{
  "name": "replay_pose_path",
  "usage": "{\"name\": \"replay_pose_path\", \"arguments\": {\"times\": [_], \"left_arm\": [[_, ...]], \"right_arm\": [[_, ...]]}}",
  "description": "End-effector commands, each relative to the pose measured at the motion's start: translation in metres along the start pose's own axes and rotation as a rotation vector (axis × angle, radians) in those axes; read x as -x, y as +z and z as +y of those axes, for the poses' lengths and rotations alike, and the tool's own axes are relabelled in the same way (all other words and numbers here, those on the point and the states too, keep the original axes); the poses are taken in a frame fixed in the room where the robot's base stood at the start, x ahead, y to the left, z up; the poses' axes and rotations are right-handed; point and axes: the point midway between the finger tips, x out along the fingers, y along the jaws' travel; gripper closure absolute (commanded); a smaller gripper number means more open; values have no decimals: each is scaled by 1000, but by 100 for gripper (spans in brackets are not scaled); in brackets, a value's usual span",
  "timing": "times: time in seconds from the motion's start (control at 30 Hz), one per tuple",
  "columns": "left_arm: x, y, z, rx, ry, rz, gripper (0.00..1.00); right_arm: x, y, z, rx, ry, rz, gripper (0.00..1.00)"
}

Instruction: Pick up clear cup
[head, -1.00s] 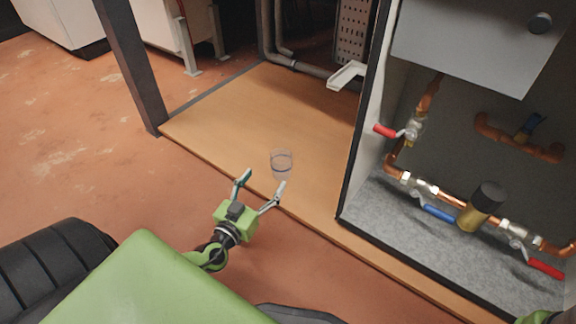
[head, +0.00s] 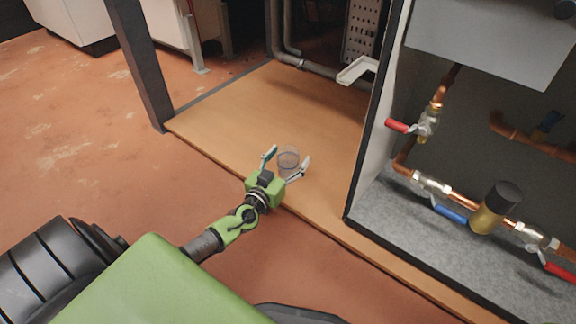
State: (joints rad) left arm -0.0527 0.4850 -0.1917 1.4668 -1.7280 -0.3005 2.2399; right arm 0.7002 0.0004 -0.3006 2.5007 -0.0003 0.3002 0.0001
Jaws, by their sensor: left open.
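The clear cup (head: 288,158) stands upright on the wooden board (head: 225,118), near its front edge. My left gripper (head: 286,161) is open, with one finger at the left of the cup and the other at its right. The lower part of the cup is partly hidden by the gripper. I cannot tell whether the fingers touch it. My right gripper is not in view.
A grey-floored cabinet (head: 420,235) with copper pipes, red and blue valve handles and a brass fitting stands at the right. A dark post (head: 137,65) rises at the board's left corner. A white bracket (head: 357,69) juts out behind the cup. The board left of the cup is clear.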

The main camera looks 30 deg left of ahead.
Motion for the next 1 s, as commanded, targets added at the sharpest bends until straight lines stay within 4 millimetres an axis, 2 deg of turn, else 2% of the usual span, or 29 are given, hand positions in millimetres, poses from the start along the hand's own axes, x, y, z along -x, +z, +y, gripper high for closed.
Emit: {"name": "replay_pose_path", "arguments": {"times": [0.1,0.23,0.27,0.67,0.83,0.93,1.0], "left_arm": [[0,0,0,0,0,0,33],[0,0,0,0,0,0,67],[1,0,0,0,0,0,68],[1,-4,0,-1,0,0,68],[2,-20,0,0,0,1,68],[3,-38,0,0,1,2,68],[12,-48,6,3,2,-2,68]], "right_arm": [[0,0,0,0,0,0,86],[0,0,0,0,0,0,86],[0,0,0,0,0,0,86],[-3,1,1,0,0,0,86],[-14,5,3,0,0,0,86],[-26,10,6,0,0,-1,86],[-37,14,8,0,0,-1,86]]}}
